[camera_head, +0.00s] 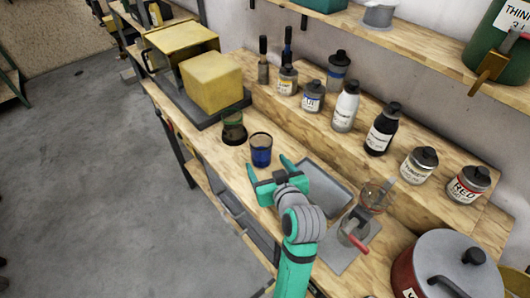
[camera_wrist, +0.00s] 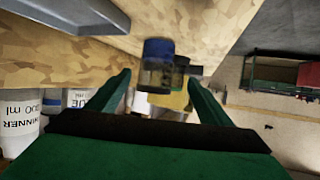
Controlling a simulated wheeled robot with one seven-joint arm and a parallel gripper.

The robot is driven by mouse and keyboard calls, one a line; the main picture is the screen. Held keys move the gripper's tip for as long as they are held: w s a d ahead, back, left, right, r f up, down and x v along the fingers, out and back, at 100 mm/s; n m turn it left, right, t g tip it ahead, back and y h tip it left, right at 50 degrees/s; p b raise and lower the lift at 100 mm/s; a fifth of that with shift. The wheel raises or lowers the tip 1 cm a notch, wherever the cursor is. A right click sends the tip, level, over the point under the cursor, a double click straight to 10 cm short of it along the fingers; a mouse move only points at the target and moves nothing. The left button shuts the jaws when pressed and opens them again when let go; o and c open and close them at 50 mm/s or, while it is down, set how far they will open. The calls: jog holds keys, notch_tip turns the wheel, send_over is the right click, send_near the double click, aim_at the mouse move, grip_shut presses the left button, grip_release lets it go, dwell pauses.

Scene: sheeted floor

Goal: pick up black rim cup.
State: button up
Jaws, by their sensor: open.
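The black rim cup (camera_head: 261,151) is a see-through cup with a dark rim and a blue lower part, standing upright on the wooden bench. In the wrist view the cup (camera_wrist: 157,62) appears upside down, ahead of and between the fingers. My green gripper (camera_head: 269,168) is open and empty, its fingers pointing toward the cup. It also shows in the wrist view (camera_wrist: 158,88). The cup looks just beyond the fingertips; I cannot tell the exact gap.
A dark green and brown jar (camera_head: 234,129) stands close behind the cup. A yellow block (camera_head: 211,82) lies beyond it. A grey tray (camera_head: 328,190) is right of my gripper. Several bottles, including a white one (camera_head: 345,108), stand on the raised shelf. The bench's front edge is close.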

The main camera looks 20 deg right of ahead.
aim_at(262, 157)
jog(key=x, duration=0.4)
jog(key=shift+w+f, duration=0.1)
jog(key=shift+w, duration=0.2)
jog(key=shift+d+x, duration=0.15)
jog(key=shift+x, duration=1.15)
jog(key=shift+d+x, duration=0.15)
jog(key=shift+x, duration=1.15)
jog(key=shift+s+f, duration=0.1)
jog(key=shift+s, duration=0.05)
jog(key=c, duration=1.2)
